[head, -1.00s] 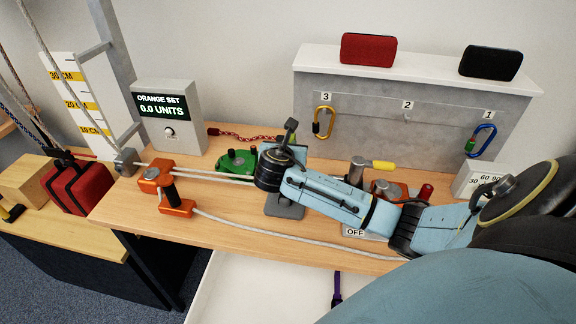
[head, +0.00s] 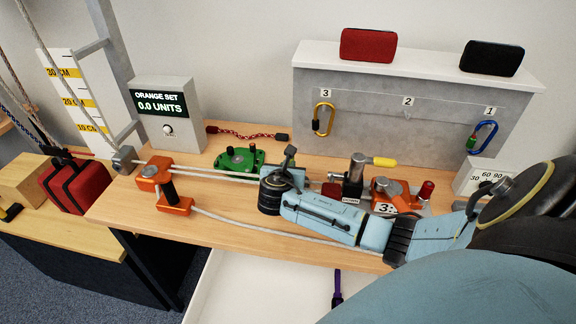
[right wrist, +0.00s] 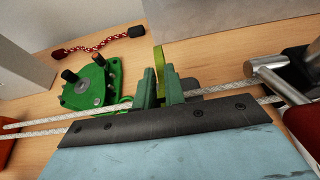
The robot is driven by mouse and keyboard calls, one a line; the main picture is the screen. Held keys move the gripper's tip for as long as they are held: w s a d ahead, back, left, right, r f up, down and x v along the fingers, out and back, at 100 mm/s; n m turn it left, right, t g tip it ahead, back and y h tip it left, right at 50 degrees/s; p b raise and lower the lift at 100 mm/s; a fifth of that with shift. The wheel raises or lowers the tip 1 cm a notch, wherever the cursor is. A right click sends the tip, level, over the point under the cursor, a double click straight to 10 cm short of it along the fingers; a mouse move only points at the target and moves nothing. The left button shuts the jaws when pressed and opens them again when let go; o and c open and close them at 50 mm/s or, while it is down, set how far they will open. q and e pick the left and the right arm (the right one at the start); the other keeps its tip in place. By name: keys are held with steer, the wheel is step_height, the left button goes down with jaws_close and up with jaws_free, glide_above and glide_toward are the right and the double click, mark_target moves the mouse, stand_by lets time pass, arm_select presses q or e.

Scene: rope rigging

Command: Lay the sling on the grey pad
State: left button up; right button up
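My right gripper (right wrist: 160,92) is over the bench, right of the green device; in the head view it shows partly, with its dark tip part (head: 289,158) pointing up and back. In the right wrist view its two fingers stand close together around a yellow-green strip, the sling (right wrist: 160,62), which sticks up between them. A dark grey flat piece (right wrist: 196,82), which looks like the grey pad, shows just behind the right finger. The rest of it is hidden, and I cannot tell whether the sling touches it. My left gripper is not in view.
The green device (head: 240,158) stands left of the gripper, with white rope (head: 225,174) running past. A lever device (head: 355,178) and orange parts (head: 392,193) stand to the right. An orange block (head: 156,177) is at left. The grey board (head: 440,125) closes the back.

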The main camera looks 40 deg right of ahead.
steer(key=o, duration=0.4)
steer(key=shift+a+r, duration=0.1)
steer(key=shift+r, duration=0.1)
steer(key=p+v, duration=0.1)
steer(key=v, duration=1.1)
steer(key=shift+f, duration=0.1)
